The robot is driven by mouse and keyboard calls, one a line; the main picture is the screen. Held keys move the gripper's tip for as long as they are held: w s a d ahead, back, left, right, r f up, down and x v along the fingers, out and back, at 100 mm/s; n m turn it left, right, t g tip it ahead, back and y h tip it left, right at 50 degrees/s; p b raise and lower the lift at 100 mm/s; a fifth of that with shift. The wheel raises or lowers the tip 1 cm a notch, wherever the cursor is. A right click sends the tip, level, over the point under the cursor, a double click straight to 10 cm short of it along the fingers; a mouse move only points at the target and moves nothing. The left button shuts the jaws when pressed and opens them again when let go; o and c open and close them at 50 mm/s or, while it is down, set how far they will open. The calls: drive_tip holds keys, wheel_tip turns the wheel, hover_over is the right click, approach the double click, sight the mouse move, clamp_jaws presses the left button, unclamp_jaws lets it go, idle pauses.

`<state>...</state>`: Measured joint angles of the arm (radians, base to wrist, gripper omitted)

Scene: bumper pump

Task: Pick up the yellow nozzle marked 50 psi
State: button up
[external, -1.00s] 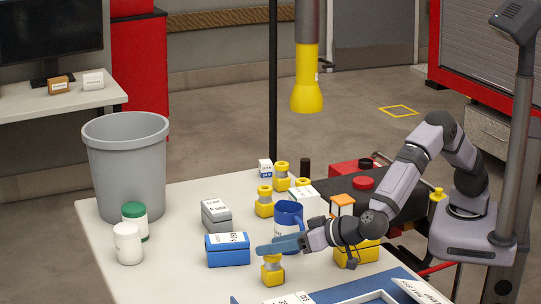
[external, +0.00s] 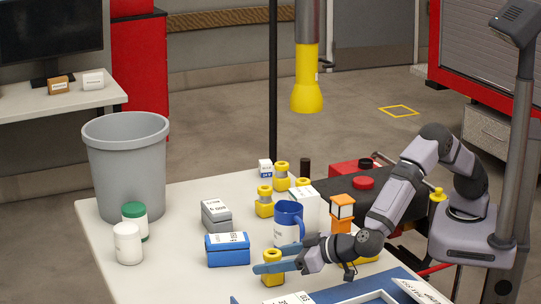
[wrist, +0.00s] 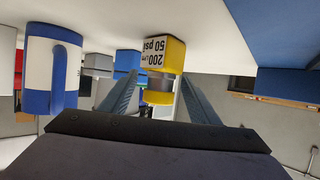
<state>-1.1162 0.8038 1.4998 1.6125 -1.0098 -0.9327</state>
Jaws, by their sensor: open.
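The yellow nozzle marked 50 psi (external: 272,280) stands near the front of the table. In the wrist view, which is upside down, the nozzle (wrist: 165,55) shows "200" and "50 psi" on a white label, with a grey band on its body. My gripper (external: 264,260) is at the nozzle, with one finger crossing in front of it in the external view. In the wrist view my gripper (wrist: 158,88) is open, with a finger on each side of the nozzle and a visible gap on the right. Contact on the left cannot be told.
A blue and white mug (external: 288,224) stands close behind my gripper. A blue box (external: 228,254) lies to the left. Other yellow nozzles (external: 264,207) stand farther back. An orange-topped item (external: 341,210) is near my arm. The table's left front is clear.

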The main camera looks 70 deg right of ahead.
drive_tip(key=shift+x, duration=1.95)
drive_tip(key=c, duration=1.3)
drive_tip(key=shift+r, duration=0.1)
wheel_tip(320, 180, up, 10)
drive_tip(key=shift+p, duration=0.75)
